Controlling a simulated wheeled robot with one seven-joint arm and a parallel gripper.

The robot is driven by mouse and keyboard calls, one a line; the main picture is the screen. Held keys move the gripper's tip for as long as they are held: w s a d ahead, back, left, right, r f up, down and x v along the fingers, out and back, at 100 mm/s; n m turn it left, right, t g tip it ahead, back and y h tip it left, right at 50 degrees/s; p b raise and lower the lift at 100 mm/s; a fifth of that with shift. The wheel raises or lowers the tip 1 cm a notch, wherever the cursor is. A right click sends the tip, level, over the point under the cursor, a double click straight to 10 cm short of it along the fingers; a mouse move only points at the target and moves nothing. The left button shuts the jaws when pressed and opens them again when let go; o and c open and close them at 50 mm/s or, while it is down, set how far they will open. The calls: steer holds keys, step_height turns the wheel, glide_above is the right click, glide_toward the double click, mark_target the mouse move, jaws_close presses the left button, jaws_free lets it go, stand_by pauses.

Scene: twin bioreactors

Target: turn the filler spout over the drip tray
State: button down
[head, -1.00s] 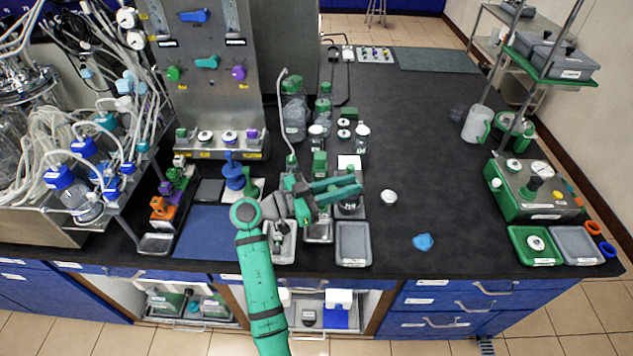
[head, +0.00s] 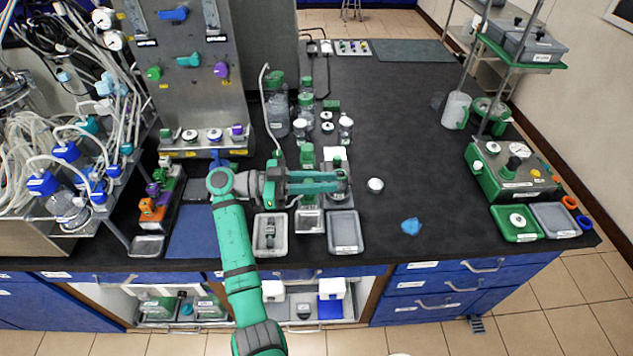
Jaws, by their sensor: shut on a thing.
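My gripper (head: 346,183) reaches to the right from my wrist, its two teal fingers roughly level. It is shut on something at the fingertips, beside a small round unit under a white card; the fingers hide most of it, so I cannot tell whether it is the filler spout. A green filler-like block (head: 308,157) stands just behind the fingers. A small metal tray (head: 310,229), perhaps the drip tray, lies in front of and below the fingers. A thin bent tube (head: 266,100) rises at the back left; its link to the filler is unclear.
Bottles and jars (head: 303,110) stand behind. The right middle bench is clear.

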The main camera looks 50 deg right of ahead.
steer(key=shift+s+f, duration=0.15)
steer(key=c, duration=1.6)
jaws_free()
steer(key=v, duration=1.1)
